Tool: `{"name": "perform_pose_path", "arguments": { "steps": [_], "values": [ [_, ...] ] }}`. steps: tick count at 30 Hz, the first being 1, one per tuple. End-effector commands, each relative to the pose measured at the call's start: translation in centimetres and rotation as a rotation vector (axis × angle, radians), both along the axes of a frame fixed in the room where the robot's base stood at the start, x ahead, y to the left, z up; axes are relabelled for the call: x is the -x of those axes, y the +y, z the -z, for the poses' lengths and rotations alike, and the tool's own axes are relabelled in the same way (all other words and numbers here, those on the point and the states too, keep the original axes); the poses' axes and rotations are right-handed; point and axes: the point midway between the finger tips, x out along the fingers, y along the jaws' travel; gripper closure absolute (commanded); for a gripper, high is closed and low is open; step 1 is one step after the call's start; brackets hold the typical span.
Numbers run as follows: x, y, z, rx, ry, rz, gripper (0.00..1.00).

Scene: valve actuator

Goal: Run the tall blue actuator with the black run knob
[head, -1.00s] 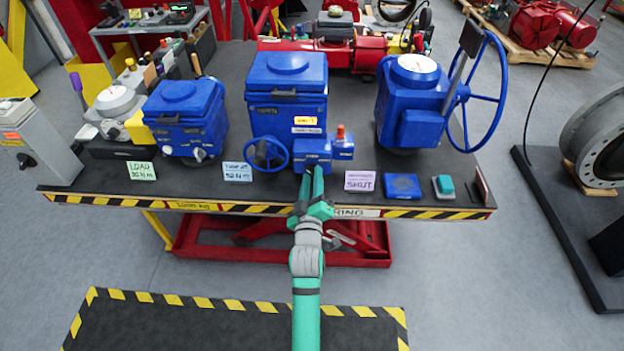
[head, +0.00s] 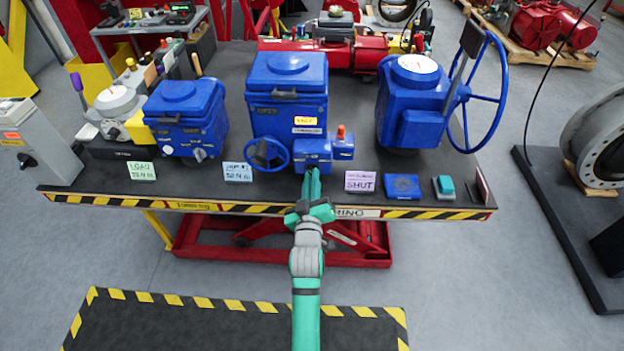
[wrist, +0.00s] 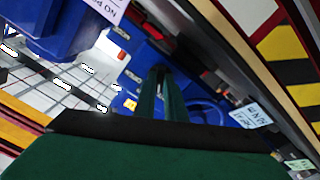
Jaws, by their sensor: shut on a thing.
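The tall blue actuator (head: 287,85) stands upright at the middle of the bench, with a small blue control box (head: 313,150) low on its front. My gripper (head: 312,172) reaches up to the front of this box. Its fingers are shut on the black run knob, which they hide almost wholly in the head view. In the wrist view the gripper (wrist: 161,72) has its fingertips close together against the blue face, and the knob cannot be made out clearly. The picture there is rolled over.
A small blue handwheel (head: 268,153) sits just left of my fingers, and an orange-topped part (head: 341,134) just right. A shorter blue actuator (head: 185,112) and a big-wheeled blue one (head: 412,100) flank the tall one. Cards stand along the striped bench edge (head: 240,208).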

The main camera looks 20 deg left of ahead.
Motion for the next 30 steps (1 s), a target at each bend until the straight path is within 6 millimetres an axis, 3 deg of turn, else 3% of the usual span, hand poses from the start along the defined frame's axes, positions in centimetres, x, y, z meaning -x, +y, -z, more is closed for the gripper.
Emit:
{"name": "perform_pose_path", "arguments": {
  "steps": [15, 30],
  "values": [
    [-0.14, -0.07, 0.04, -0.381, 0.111, 0.002, 1.0],
    [-0.12, -0.01, 0.05, -0.51, 0.147, 0.002, 1.0]
  ]
}}
